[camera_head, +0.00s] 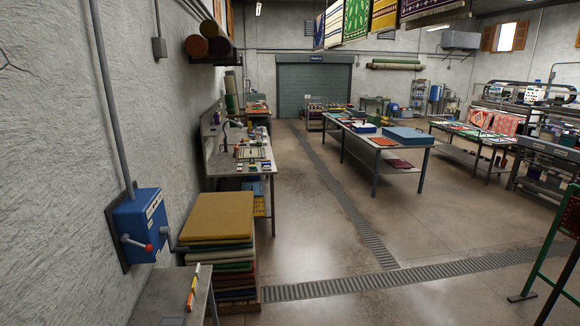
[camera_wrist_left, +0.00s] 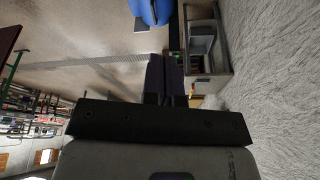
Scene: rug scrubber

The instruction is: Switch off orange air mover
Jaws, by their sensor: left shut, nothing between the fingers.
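I cannot make out an orange air mover in either view. In the head view, a blue switch box (camera_head: 139,224) with a red-tipped lever (camera_head: 148,248) is fixed to the left wall. I cannot tell whether it belongs to the air mover. My left gripper (camera_wrist_left: 166,58) shows only in the left wrist view. Its dark fingers are together and empty, pointing out over the floor and apart from anything. A rounded blue object (camera_wrist_left: 151,10) is at the top of that view, cut off by the edge. My right gripper is in neither view.
A grey bench (camera_head: 170,297) with an orange-and-white item (camera_head: 193,287) is at lower left, beside stacked folded rugs (camera_head: 216,217). A workbench (camera_head: 240,170) follows the left wall. A long table (camera_head: 377,150) stands mid-room. The central floor is clear; a green frame (camera_head: 545,270) is at right.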

